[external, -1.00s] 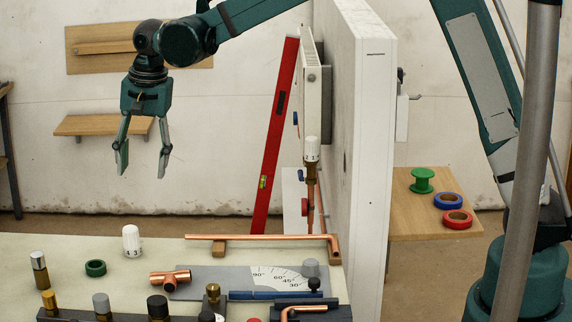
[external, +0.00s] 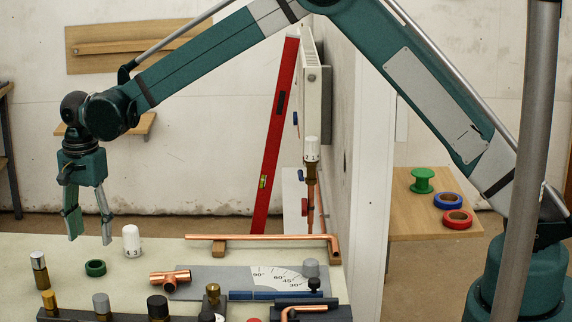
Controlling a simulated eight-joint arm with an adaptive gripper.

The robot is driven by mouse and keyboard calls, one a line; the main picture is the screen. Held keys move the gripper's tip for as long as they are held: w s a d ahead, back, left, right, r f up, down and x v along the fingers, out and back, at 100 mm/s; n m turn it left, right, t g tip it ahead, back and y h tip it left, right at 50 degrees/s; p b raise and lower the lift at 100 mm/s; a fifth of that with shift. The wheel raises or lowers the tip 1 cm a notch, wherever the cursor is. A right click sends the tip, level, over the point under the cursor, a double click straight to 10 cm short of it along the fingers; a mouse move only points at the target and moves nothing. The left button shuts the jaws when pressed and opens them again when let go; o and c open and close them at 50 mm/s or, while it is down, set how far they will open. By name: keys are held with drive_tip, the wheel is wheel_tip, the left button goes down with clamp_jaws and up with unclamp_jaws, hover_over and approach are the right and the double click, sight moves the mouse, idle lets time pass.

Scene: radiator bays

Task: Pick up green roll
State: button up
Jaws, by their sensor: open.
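A small dark green roll (external: 95,268) lies flat on the pale bench top at the left, its ring shape showing a hole in the middle. My gripper (external: 90,238) is open and empty, fingers pointing down. In the picture it sits just above the green roll; the exact height and depth gap cannot be told. A brighter green spool (external: 422,181) stands on a wooden shelf at the right, beside a blue roll (external: 447,201) and a red roll (external: 457,219), far from my gripper.
A rack of several fittings (external: 130,317) lines the front. A copper T-piece (external: 170,278) and a long copper pipe (external: 262,237) lie further right.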

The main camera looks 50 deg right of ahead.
sight(95, 264)
drive_tip(key=shift+a+f, duration=0.1)
idle(0.3)
drive_tip(key=shift+f, duration=1.3)
drive_tip(key=shift+f, duration=2.6)
drive_tip(key=c, duration=0.9)
